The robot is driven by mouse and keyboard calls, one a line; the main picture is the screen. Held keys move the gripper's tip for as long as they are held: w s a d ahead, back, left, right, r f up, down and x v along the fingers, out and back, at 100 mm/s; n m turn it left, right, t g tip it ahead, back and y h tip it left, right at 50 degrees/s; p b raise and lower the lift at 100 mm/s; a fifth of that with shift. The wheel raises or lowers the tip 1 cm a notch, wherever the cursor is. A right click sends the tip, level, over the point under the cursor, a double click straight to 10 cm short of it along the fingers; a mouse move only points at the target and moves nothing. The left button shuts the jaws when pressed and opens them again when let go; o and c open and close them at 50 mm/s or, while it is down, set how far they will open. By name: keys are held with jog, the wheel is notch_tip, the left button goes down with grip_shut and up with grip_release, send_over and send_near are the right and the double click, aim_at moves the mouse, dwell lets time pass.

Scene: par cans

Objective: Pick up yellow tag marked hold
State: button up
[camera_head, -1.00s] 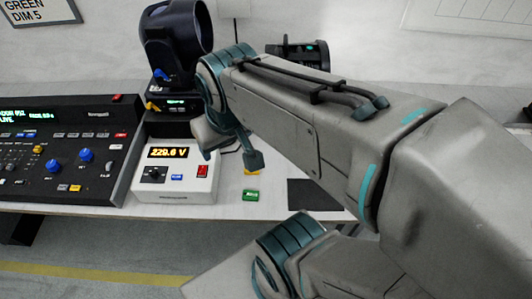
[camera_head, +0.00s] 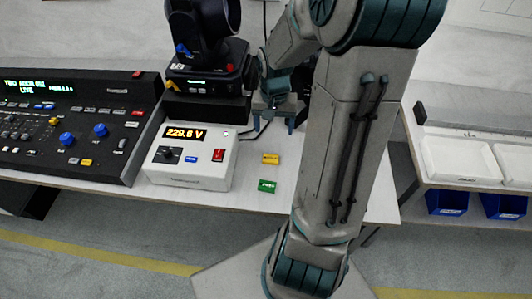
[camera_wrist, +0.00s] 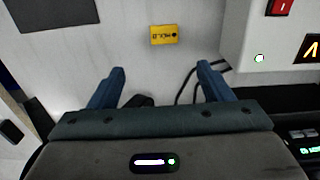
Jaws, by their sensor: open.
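The yellow tag (camera_head: 270,158) lies flat on the white table, right of the voltage box and behind a green tag (camera_head: 267,186). In the wrist view the yellow tag (camera_wrist: 164,34) shows upside-down dark lettering that looks like HOLD. My gripper (camera_head: 274,124) is behind the tag in the head view, near the moving-head lamp. In the wrist view my gripper (camera_wrist: 161,68) is open and empty. Its two blue fingers are spread, and the tag lies beyond the tips, roughly centred between them. The fingers do not touch it.
The voltage box (camera_head: 190,155) stands close left of the tag. The lamp (camera_head: 207,50) on its black base and a cable are near my gripper. A control desk (camera_head: 75,130) is further left. White trays (camera_head: 462,160) and blue bins (camera_head: 446,202) are at right.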

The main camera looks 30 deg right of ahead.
jog(key=b, duration=0.1)
send_over(271, 158)
jog(key=f, duration=0.8)
jog(key=shift+s+d+f, duration=0.1)
jog(key=shift+d+f, duration=0.15)
jog(key=shift+f, duration=0.1)
jog(key=f, duration=0.4)
jog(key=shift+a+f, duration=0.15)
jog(key=shift+a, duration=0.2)
jog(key=shift+f+b, duration=0.3)
jog(key=shift+f, duration=0.3)
jog(key=shift+c, duration=0.3)
jog(key=c, duration=1)
